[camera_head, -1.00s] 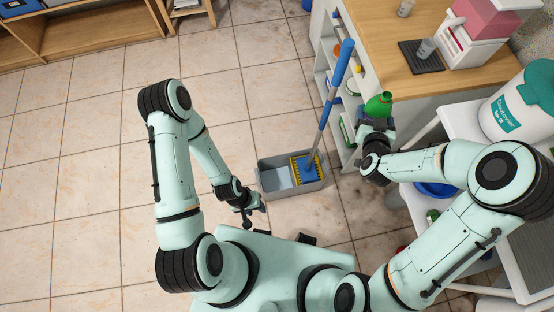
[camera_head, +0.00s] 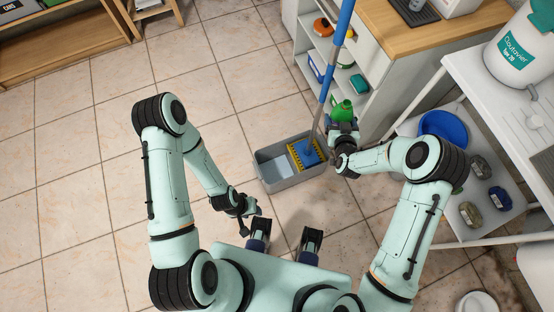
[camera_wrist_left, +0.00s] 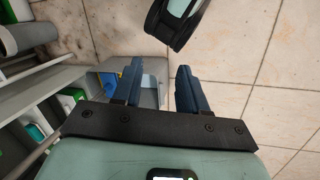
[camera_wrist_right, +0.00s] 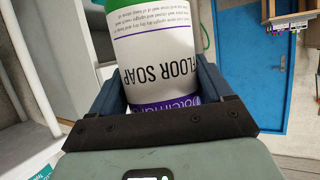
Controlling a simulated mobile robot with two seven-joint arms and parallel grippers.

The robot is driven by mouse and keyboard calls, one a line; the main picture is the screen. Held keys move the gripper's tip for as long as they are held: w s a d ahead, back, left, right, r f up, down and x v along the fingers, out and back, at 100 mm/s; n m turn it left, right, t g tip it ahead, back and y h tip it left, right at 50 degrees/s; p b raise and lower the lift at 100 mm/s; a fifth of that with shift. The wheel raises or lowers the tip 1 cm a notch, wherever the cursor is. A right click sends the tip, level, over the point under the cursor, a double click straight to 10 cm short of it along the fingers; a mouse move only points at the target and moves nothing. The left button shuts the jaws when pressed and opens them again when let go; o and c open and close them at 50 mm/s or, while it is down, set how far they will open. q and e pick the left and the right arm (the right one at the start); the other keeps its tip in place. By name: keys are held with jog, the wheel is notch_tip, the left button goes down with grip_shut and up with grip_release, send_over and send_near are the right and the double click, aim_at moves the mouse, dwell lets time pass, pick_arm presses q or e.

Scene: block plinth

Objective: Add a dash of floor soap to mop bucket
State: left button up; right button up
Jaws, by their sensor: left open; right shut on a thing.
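The grey mop bucket (camera_head: 285,182) stands on the tiled floor in front of me, with a yellow wringer and a blue mop (camera_head: 326,80) standing in it. My right gripper (camera_head: 342,124) is shut on the floor soap bottle (camera_head: 342,109), just right of and above the bucket. The bottle looks green in the head view; the right wrist view shows its white label reading FLOOR SOAP (camera_wrist_right: 155,55) between the fingers (camera_wrist_right: 162,95). My left gripper (camera_head: 252,208) is open and empty, left of and nearer than the bucket. The left wrist view shows part of the bucket (camera_wrist_left: 150,85) beyond its fingers (camera_wrist_left: 155,85).
A shelf unit with a wooden top (camera_head: 410,28) stands right behind the bucket. A white table (camera_head: 490,85) with a large white tub (camera_head: 525,50) stands at right, a blue bowl (camera_head: 443,128) on its lower shelf. The floor at left is clear.

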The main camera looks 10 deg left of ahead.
pick_arm(q)
jog(key=w+a+f+t+y+b, duration=0.15)
jog(key=w+f+b, duration=0.25)
jog(key=f+b, duration=0.45)
jog(key=w+a+f+t+b, duration=0.1)
jog(key=w+a+f+b, duration=0.2)
jog(key=f+b, duration=0.5)
jog(key=s+a+f+n+g+b, duration=0.1)
jog(key=s+f+g+b, duration=0.2)
jog(key=s+f, duration=0.4)
jog(key=s+g, duration=0.1)
jog(key=s, duration=0.3)
jog(key=shift+s+f, duration=0.15)
jog(key=shift+s, duration=0.05)
pick_arm(e)
jog(key=a+f+n+y, duration=0.1)
jog(key=a+f, duration=0.3)
jog(key=f, duration=1)
jog(key=a+f+n+y, duration=0.1)
jog(key=a+f, duration=0.3)
jog(key=f, duration=1)
jog(key=a+f+n+g+y, duration=0.1)
jog(key=a+f, duration=0.3)
jog(key=f, duration=1)
jog(key=shift+s+a+f+y, duration=0.25)
jog(key=shift+a+y, duration=0.05)
jog(key=shift+a, duration=0.1)
